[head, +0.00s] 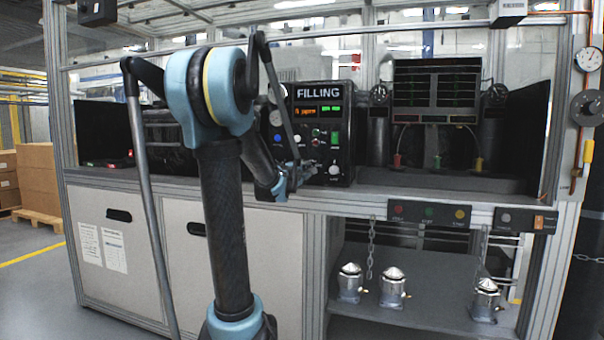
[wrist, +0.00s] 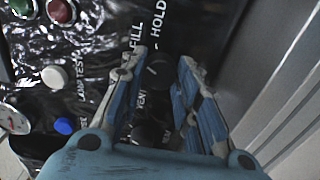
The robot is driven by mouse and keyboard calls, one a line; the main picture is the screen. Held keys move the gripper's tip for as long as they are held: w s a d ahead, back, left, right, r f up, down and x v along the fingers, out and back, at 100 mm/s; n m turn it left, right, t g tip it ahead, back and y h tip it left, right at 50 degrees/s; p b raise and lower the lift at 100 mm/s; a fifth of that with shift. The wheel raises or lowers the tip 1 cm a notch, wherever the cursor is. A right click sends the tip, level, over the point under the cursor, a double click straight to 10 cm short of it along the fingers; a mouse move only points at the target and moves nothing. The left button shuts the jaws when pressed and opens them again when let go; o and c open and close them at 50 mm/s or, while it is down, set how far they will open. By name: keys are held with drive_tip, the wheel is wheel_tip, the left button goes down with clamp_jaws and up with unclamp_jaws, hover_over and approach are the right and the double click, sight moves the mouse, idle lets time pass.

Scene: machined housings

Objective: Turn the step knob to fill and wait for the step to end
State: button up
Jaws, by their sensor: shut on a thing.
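The black filling panel (head: 322,93) stands on the bench in the head view, with a lit orange and green display (head: 318,109). My gripper (head: 304,172) is at the panel's lower left front, and my arm hides part of that side. In the wrist view my gripper (wrist: 162,72) has its blue fingers closed on both sides of the dark step knob (wrist: 157,71). The labels FILL and HOLD are printed on the panel beyond the knob, and VENT is below it. Where the knob's mark points is too dark to tell.
A second dark knob (wrist: 150,132) sits below the held one. A white button (wrist: 54,77), a blue button (wrist: 63,126), red and green lamps lie to the left. Several metal housings (head: 393,287) stand on the lower shelf. A grey frame post (wrist: 270,75) is at right.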

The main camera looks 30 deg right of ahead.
drive_tip(key=shift+a+f, duration=0.1)
drive_tip(key=shift+a, duration=0.05)
drive_tip(key=o, duration=1.1)
drive_tip(key=shift+v, duration=5.85)
drive_tip(key=s+a+f+m+g+y, duration=0.2)
drive_tip(key=s+a+f+g+y, duration=0.1)
drive_tip(key=s+a+f, duration=0.5)
drive_tip(key=s+a+f+m+g+y, duration=0.3)
drive_tip(key=s+a+f+y, duration=0.3)
drive_tip(key=a+f, duration=0.7)
drive_tip(key=s+a+f+m+g+y, duration=0.2)
drive_tip(key=s+a+f, duration=0.7)
drive_tip(key=a, duration=0.6)
drive_tip(key=shift+s+f+m+g+y, duration=0.2)
drive_tip(key=shift+f+g+y, duration=0.15)
drive_tip(key=shift+y, duration=0.35)
drive_tip(key=shift+s+f+m+g+y, duration=0.2)
drive_tip(key=shift+f+g+y, duration=0.2)
drive_tip(key=shift+y, duration=0.3)
